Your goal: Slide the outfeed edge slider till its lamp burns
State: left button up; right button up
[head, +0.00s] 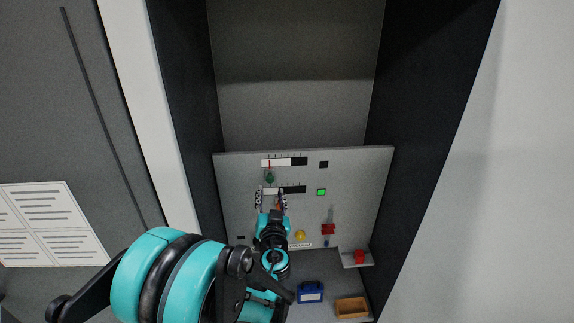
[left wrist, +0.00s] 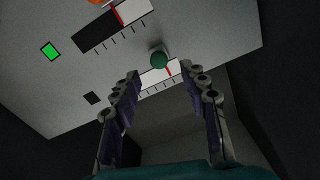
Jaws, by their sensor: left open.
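A grey panel (head: 235,175) carries two sliders with white and black scales; no label naming the outfeed edge is readable. The upper slider has a dark green knob (head: 270,178), also in the left wrist view (left wrist: 160,60), with a red pointer on the white part. Its square lamp (head: 323,164) is dark. The lower slider's scale (head: 294,189) is partly behind my gripper; its orange knob (left wrist: 95,2) shows at the left wrist view's top edge. Its lamp (head: 321,192) is lit green. My left gripper (head: 271,194) is open, its fingertips just below the green knob. My right gripper is out of view.
Lower on the panel are a yellow knob (head: 300,236) and a red lever (head: 328,229). A red object (head: 360,257) sits on a small ledge at right. A blue box (head: 311,292) and an orange-brown tray (head: 351,308) lie below. Dark side walls flank the panel.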

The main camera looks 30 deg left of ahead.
aim_at(271, 180)
pick_arm(q)
jog(key=p+x, duration=0.1)
jog(key=x, duration=0.6)
jog(key=shift+w, duration=0.4)
grip_shut()
